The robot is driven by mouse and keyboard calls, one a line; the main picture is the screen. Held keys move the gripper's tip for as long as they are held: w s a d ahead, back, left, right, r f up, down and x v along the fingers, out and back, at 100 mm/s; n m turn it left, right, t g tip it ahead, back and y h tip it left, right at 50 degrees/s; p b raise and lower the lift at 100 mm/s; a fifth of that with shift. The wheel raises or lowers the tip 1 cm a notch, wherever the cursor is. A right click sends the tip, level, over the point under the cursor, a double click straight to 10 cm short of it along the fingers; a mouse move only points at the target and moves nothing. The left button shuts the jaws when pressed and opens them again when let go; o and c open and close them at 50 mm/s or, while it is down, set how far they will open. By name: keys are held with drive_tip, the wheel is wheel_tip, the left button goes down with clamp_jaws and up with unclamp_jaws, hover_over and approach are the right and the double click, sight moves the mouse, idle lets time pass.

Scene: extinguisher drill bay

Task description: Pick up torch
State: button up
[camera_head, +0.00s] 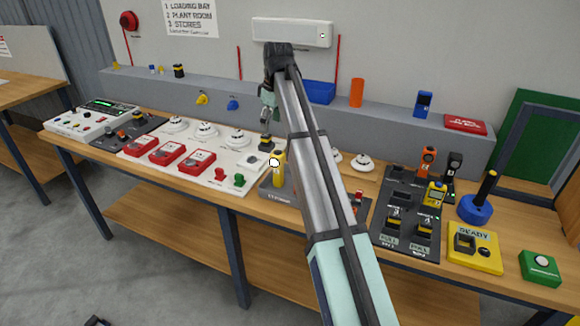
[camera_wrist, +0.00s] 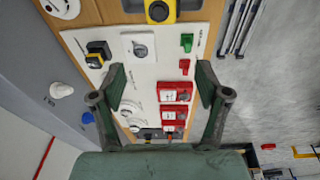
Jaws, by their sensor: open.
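A yellow torch (camera_head: 278,172) with a pale round lens stands in a grey holder (camera_head: 268,191) on the bench, just left of my arm in the head view. At the top edge of the wrist view, a yellow body with a dark round face (camera_wrist: 158,11) in a grey mount appears to be the same torch, partly cut off. My gripper (camera_head: 268,112) is above the back of the bench, apart from the torch. In the wrist view my gripper (camera_wrist: 160,100) has its two fingers wide apart with nothing between them; the white panel lies beyond.
A white panel (camera_head: 253,163) with detectors, red call points (camera_head: 167,152) and buttons lies left of the torch. A dark charger board (camera_head: 407,212) with upright handheld devices stands at right. A grey ledge (camera_head: 215,92) runs behind, holding a blue bin (camera_head: 319,92) and orange cylinder (camera_head: 357,93).

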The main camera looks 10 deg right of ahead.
sight(279, 151)
drive_tip(key=s+d+r, duration=0.2)
drive_tip(key=d, duration=0.1)
drive_tip(key=shift+g, duration=0.4)
drive_tip(key=f+p, duration=0.1)
drive_tip(key=f, duration=0.3)
drive_tip(key=f+p, duration=0.1)
drive_tip(key=f, duration=0.3)
drive_tip(key=w+f+p, duration=0.1)
drive_tip(key=f, duration=0.3)
drive_tip(key=shift+a, duration=0.4)
drive_tip(key=shift+w+a+f+p, duration=0.15)
drive_tip(key=shift+f+p, duration=0.4)
drive_tip(key=shift+f, duration=0.75)
drive_tip(key=shift+a+f+p, duration=0.25)
drive_tip(key=shift+f+p, duration=0.3)
drive_tip(key=shift+f, duration=0.75)
clamp_jaws()
